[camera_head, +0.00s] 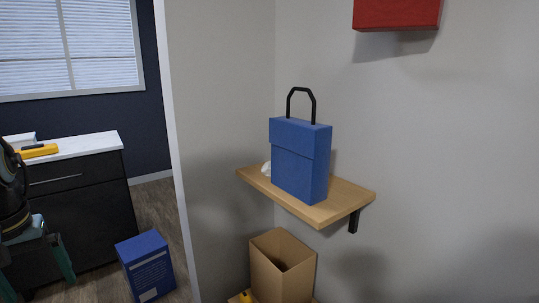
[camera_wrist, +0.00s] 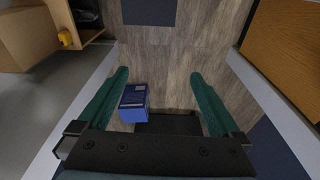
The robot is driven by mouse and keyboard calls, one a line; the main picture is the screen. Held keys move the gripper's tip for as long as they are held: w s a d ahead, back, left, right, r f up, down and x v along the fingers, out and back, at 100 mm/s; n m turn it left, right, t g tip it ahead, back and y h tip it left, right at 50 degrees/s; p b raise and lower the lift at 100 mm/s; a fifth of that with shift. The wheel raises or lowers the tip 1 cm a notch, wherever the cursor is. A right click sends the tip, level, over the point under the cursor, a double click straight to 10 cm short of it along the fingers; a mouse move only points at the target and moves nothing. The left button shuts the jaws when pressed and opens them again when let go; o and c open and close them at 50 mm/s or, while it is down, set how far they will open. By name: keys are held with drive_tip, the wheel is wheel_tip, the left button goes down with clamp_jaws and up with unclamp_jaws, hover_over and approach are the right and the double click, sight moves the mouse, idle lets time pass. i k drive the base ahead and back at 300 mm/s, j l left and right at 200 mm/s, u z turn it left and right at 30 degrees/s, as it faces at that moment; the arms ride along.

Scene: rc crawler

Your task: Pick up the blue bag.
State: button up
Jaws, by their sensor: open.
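The blue bag (camera_head: 300,160) stands upright on a small wooden wall shelf (camera_head: 340,200) in the head view. It is boxy, with a front flap and a black handle (camera_head: 301,100) arching up from its top. My gripper (camera_wrist: 159,75) has two teal fingers spread wide with nothing held between them. In the head view it shows at the lower left edge, pointing down, well left of the bag and apart from it. I cannot make out the bag in the wrist view.
A blue box with white print (camera_head: 146,266) is on the floor; it also shows in the wrist view (camera_wrist: 133,102). An open cardboard box (camera_head: 282,268) sits below the shelf. A red box (camera_head: 397,13) is above right. A dark cabinet (camera_head: 75,210) stands left, beyond a wall edge.

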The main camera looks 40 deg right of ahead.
sight(301, 149)
drive_tip(key=i+z, duration=0.25)
drive_tip(key=i, duration=0.75)
